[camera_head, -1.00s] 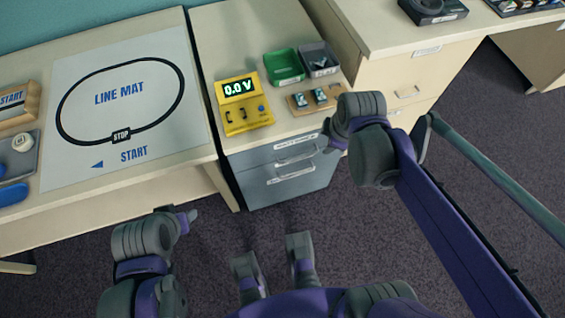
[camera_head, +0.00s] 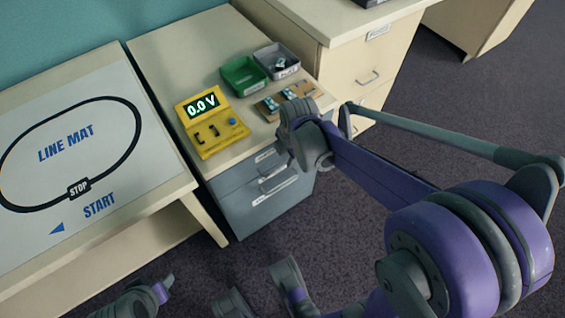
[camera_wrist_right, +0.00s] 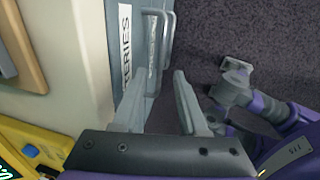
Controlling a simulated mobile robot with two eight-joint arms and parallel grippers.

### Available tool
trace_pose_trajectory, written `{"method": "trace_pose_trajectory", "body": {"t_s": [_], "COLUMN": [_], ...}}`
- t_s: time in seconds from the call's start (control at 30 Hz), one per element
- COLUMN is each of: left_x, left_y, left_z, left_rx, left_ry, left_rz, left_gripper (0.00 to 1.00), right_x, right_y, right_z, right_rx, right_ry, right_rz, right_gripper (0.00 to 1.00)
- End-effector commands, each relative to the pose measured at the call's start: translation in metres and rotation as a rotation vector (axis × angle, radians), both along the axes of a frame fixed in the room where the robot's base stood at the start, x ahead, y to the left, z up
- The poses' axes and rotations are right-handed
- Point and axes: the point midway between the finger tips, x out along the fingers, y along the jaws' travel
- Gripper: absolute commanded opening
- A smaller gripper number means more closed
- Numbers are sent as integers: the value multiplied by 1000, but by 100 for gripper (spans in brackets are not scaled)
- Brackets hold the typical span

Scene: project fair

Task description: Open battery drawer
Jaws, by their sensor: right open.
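The battery drawer (camera_head: 232,175) is the upper grey drawer of the cabinet under the yellow meter; it looks shut. In the right wrist view its white label (camera_wrist_right: 126,45) reads "TERIES", partly cut off, with a bar handle (camera_wrist_right: 150,14) beside it. My right gripper (camera_head: 279,158) is at the drawer front, partly hidden by its own wrist. In the wrist view the right gripper (camera_wrist_right: 158,80) is open, with the handle's near end appearing between its fingertips; I cannot tell whether they touch. My left gripper (camera_head: 165,287) is low at the bottom edge, away from the cabinet.
A lower grey drawer (camera_head: 245,215) has its own handle. On the cabinet top are the yellow meter (camera_head: 212,135), a green bin (camera_head: 240,76), a grey bin (camera_head: 278,62) and a battery board (camera_head: 270,108). The line-mat table (camera_head: 150,190) is left.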

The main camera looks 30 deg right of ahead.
Motion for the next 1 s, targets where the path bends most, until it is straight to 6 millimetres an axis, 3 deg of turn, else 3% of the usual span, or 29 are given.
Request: {"method": "trace_pose_trajectory", "body": {"t_s": [0.1, 0.23, 0.63, 0.67, 0.9, 1.0], "left_x": [1, 2, 2, 2, 2, 2], "left_y": [0, 0, 0, 0, 0, 0], "left_z": [-11, -17, -19, -19, -19, -19], "left_rx": [0, 0, 0, 0, 0, 0], "left_ry": [4, 6, 6, 6, 6, 6], "left_rz": [0, 0, 0, 0, 0, 0], "left_gripper": [50, 50, 50, 50, 50, 50], "right_x": [4, 7, 8, 8, 8, 8], "right_y": [1, 1, 1, 1, 1, 1], "right_z": [-24, -38, -45, -45, -45, -45], "right_rx": [0, 0, 0, 0, 0, 0], "right_ry": [0, 0, 0, 0, 0, 0], "right_rz": [1, 0, -1, -1, -1, -1], "right_gripper": [42, 42, 42, 40, 0, 0]}}
